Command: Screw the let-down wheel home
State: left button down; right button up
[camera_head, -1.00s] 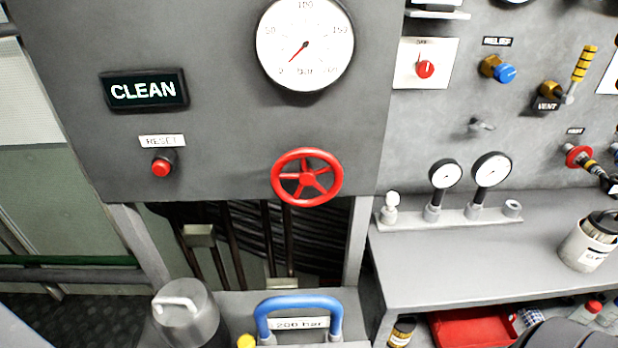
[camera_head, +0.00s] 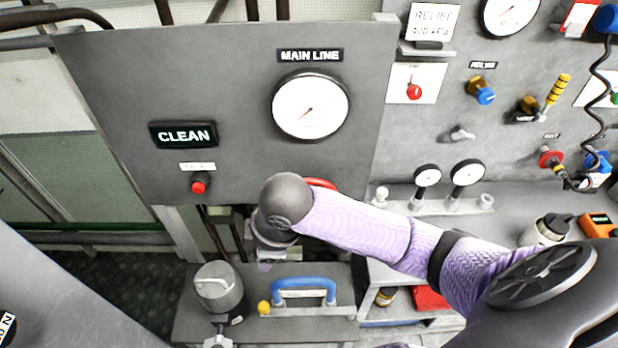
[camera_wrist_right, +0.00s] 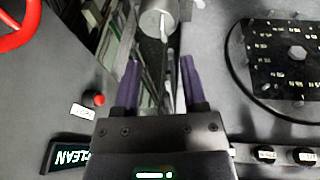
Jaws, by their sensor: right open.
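A red handwheel (camera_head: 322,184) on the grey panel is the only wheel I can make out. In the head view my right arm covers most of it, leaving a bit of its upper rim. In the right wrist view part of its rim and spokes shows at the top left (camera_wrist_right: 14,26), off to the side of the fingers. My right gripper (camera_wrist_right: 160,66) is open, with nothing between its two dark purple fingers, and apart from the wheel. In the head view its fingers are hidden behind my wrist. My left gripper is not in view.
The panel carries a main line gauge (camera_head: 310,104), a CLEAN sign (camera_head: 183,135) and a red reset button (camera_head: 198,187). Below stand a silver cylinder (camera_head: 217,290) and a blue handle (camera_head: 303,284). Small gauges (camera_head: 427,176) and a bottle (camera_head: 546,231) stand on the bench at right.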

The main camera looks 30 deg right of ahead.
aim_at(310, 179)
jog(key=w+d+r+g+h, duration=0.1)
jog(key=w+d+r, duration=0.2)
jog(key=d+r, duration=0.3)
jog(key=w+d+r+h, duration=0.2)
jog(key=w+d+r, duration=0.2)
jog(key=d, duration=0.3)
jog(key=x, duration=0.9)
jog(key=shift+s+a+f, duration=0.1)
jog(key=shift+f, duration=0.35)
grip_shut()
